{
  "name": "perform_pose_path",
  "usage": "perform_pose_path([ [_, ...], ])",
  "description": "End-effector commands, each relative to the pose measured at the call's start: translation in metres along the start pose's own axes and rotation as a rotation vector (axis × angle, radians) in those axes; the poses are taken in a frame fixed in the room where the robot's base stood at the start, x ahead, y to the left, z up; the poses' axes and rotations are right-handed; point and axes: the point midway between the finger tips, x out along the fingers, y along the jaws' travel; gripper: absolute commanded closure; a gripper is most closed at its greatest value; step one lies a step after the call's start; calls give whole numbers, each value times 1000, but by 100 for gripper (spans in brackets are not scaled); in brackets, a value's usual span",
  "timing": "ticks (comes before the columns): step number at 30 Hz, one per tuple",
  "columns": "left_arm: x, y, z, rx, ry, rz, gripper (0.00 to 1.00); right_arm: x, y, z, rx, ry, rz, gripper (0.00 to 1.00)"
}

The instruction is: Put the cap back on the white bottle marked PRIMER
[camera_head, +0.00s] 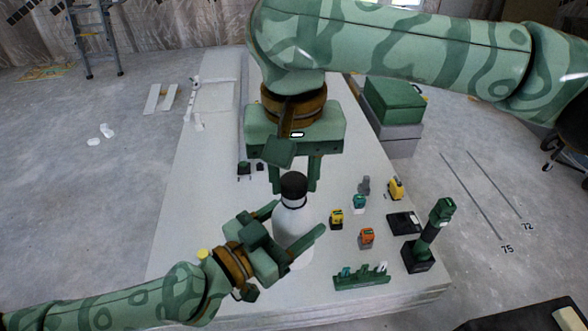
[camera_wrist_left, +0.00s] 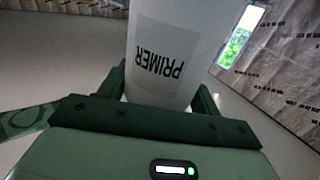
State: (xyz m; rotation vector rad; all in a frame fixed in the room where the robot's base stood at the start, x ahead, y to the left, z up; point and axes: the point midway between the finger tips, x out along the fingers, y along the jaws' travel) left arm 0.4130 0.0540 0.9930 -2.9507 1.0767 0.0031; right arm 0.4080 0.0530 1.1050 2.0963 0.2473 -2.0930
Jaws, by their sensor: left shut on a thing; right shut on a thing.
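The white bottle (camera_head: 292,222) stands upright on the pale table panel. In the left wrist view it is close up, and its PRIMER label (camera_wrist_left: 162,58) reads upside down. My left gripper (camera_head: 293,238) is shut on the bottle's body, one finger on each side. The black cap (camera_head: 293,184) is at the top of the bottle, over the neck. My right gripper (camera_head: 294,180) points down from above, its fingers shut on the cap. I cannot tell whether the cap is fully seated on the neck.
The panel (camera_head: 200,220) also carries several small tools right of the bottle: a yellow one (camera_head: 336,218), an orange one (camera_head: 366,237) and a green rack (camera_head: 361,279). A tall green-and-black tool (camera_head: 432,233) stands at the right edge. Green and grey cases (camera_head: 393,105) are behind. The panel's left side is mostly clear.

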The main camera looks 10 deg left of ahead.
Motion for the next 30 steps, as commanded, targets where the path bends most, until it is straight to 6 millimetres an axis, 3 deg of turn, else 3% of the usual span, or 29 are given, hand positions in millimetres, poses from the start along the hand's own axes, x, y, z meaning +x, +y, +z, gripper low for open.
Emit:
perform_pose_path([
  [26, 0, 0, -1, 1, 3, 0, 93, 11, 0, 0, 1, 0, 0, 86],
  [27, 0, 0, -1, 1, 3, 0, 100, 11, 0, 0, 2, 0, 0, 86],
  [30, 0, 0, -1, 1, 3, 0, 100, 11, 0, 0, 77, 2, 4, 86],
])
